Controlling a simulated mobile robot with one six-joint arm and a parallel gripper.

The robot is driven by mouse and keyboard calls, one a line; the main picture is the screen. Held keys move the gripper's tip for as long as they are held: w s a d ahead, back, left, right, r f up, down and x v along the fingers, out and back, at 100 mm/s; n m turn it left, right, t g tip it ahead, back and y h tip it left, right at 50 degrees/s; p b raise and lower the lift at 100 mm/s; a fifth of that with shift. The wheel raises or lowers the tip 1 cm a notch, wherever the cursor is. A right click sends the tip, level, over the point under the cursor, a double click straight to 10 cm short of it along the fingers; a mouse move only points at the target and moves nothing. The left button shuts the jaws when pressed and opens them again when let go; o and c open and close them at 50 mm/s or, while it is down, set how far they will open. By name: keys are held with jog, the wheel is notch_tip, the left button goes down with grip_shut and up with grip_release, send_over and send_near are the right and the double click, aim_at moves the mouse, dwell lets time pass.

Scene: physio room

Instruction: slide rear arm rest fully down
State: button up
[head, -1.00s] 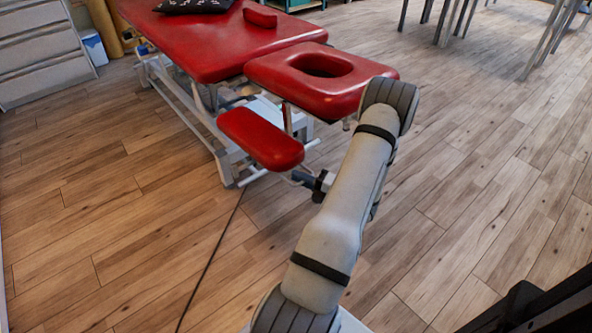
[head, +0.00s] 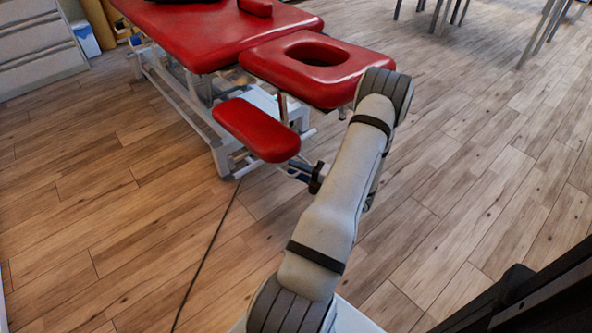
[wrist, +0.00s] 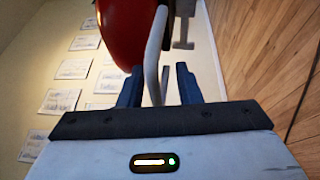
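The red padded arm rest (head: 256,130) hangs beside and below the red face-hole section (head: 316,72) of the treatment table in the head view. A pale metal bar shows under its near end. My gripper (head: 298,171) is at that bar, partly hidden by my own arm. In the wrist view, the two dark blue fingers of my gripper (wrist: 159,88) stand apart, with the thin pale bar (wrist: 153,60) between them and gaps showing. I cannot tell whether a finger touches it. Red padding (wrist: 120,30) shows just beyond the left finger.
The red table top (head: 205,35) stands on a white frame (head: 180,97) behind the arm rest. A dark cable (head: 208,250) lies on the wooden floor. Grey drawers (head: 40,50) stand at the far left.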

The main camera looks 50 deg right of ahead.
jog(key=p+v, duration=0.1)
jog(key=v, duration=0.6)
jog(key=shift+s, duration=0.3)
